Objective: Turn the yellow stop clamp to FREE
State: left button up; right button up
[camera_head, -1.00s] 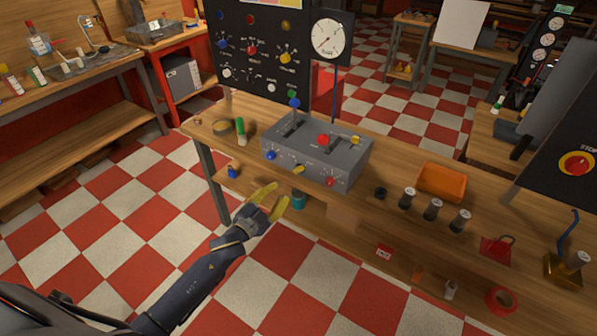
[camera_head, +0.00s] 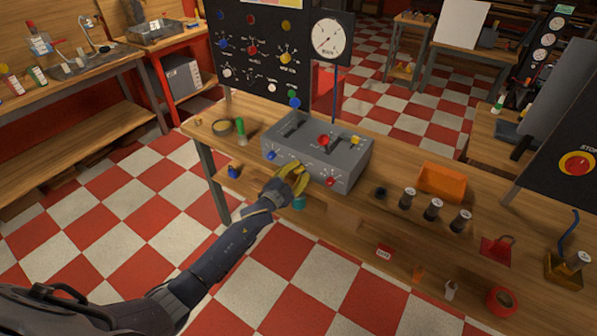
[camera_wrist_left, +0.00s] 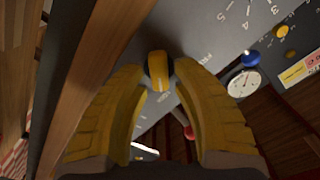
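The yellow stop clamp (camera_wrist_left: 158,70) is a small rounded yellow knob with a dark stripe, on the front face of the grey control box (camera_head: 345,157). In the wrist view it sits between the fingertips of my left gripper (camera_wrist_left: 160,78), which is open, with a finger on each side. I cannot tell whether either finger touches it. Partly hidden lettering that looks like FREE stands beside it on the panel. In the head view my left gripper (camera_head: 293,181) is at the box's front face and mostly covers the clamp. My right gripper is not in view.
A blue knob (camera_head: 271,155) and a red knob (camera_head: 330,181) flank the clamp on the same face. Levers stand on the box's top. An orange bin (camera_head: 441,182) and several dark cylinders stand to the right on the wooden bench. Open floor lies in front.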

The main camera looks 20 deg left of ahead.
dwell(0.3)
pick_arm(q)
grip_shut()
jog(key=shift+n, duration=0.3)
jog(key=n, duration=0.3)
jog(key=shift+w+a+r, duration=0.1)
jog(key=shift+a, duration=0.05)
jog(key=n, duration=0.3)
jog(key=shift+a+n, duration=0.1)
jog(key=shift+n, duration=0.2)
jog(key=n, duration=0.5)
jog(key=shift+w+a, duration=0.1)
jog(key=shift+a, duration=0.1)
jog(key=n, duration=0.5)
jog(key=shift+a+n, duration=0.1)
jog(key=shift+n, duration=0.2)
